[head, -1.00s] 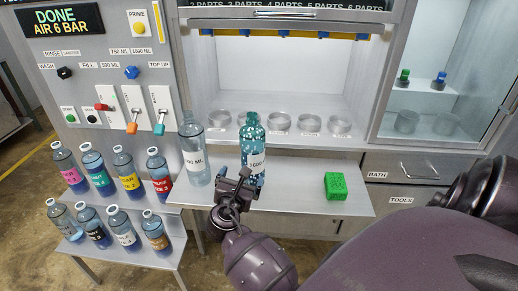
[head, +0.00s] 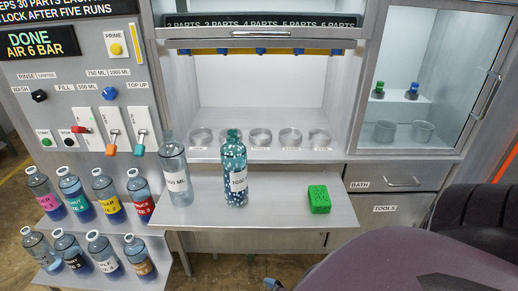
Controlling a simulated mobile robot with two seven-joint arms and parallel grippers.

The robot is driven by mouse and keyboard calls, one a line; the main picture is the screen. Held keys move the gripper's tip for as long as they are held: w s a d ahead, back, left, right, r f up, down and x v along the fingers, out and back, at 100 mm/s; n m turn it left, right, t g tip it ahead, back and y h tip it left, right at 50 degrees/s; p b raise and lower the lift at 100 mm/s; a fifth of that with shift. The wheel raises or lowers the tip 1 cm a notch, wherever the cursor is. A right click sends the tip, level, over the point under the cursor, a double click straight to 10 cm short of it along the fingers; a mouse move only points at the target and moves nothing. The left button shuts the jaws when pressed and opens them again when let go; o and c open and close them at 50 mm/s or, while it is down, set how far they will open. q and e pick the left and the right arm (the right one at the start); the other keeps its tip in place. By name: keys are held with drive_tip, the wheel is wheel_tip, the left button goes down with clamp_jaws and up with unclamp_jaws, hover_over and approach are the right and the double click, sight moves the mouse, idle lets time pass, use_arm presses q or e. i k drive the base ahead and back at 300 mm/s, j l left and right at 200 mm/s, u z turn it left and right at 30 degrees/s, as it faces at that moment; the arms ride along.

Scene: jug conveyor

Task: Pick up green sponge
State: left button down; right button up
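The green sponge (head: 319,199) is a bright green block lying on the right part of the grey shelf table (head: 270,211), with nothing touching it. My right arm fills the lower right of the head view, below and right of the sponge. Only a small dark tip, probably of my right gripper (head: 272,284), shows at the bottom edge, below the shelf front and apart from the sponge. Its fingers are cut off, so its opening cannot be told. My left gripper is out of view.
A clear bottle (head: 175,176) and a speckled teal bottle (head: 234,180) stand on the shelf left of the sponge. Several coloured-label bottles stand on a lower stand at left. Round dishes line the back. Drawers (head: 400,177) are at right. The shelf around the sponge is clear.

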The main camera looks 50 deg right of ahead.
sight(319, 199)
drive_tip(key=z, duration=2)
